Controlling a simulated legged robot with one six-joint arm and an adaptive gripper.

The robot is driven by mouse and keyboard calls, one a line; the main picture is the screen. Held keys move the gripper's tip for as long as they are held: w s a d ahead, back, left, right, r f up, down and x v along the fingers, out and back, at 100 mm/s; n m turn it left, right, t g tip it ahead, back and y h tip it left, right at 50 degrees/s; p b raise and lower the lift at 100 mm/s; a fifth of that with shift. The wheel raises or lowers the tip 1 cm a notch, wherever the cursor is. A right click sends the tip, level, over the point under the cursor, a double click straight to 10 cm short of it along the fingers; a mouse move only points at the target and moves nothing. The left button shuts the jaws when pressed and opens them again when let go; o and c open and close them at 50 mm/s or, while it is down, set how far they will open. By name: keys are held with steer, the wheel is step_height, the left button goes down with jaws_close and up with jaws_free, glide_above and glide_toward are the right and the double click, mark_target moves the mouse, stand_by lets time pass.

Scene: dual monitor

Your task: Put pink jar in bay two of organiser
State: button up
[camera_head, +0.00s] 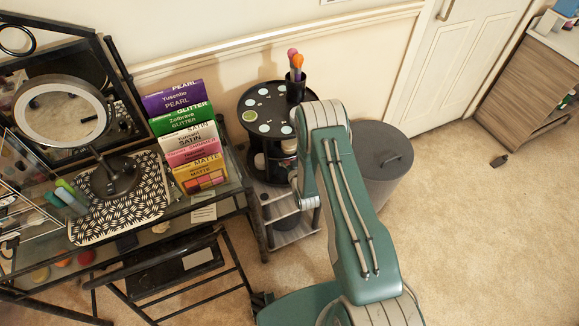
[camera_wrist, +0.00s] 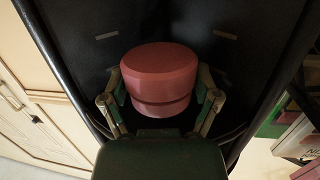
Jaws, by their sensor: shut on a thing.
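The pink jar (camera_wrist: 158,75) is a short round pot with a smooth lid, upright between the fingers of my gripper (camera_wrist: 160,88) in the wrist view. The fingers are shut on its sides. It is over a black surface with small tan marks, which looks like part of the organiser; I cannot tell whether the jar touches it. In the head view the organiser (camera_head: 270,113) is a black round tiered stand with pale discs on top. My green arm reaches to its right side. The arm hides the gripper and jar there, and which bay faces the jar cannot be told.
The organiser stands on a small grey cart (camera_head: 290,210). A brush cup (camera_head: 295,88) sits on its top. Coloured boxes (camera_head: 190,140) and a round mirror (camera_head: 62,110) are on the glass table to the left. A grey bin (camera_head: 380,175) stands at right.

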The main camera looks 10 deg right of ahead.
steer(key=f, duration=0.5)
steer(key=shift+s+f, duration=0.2)
steer(key=shift+f, duration=0.1)
steer(key=shift+w+f, duration=0.2)
steer(key=shift+f, duration=0.15)
steer(key=shift+f, duration=0.6)
steer(key=o, duration=1.1)
steer(key=shift+c, duration=0.2)
steer(key=shift+r, duration=0.15)
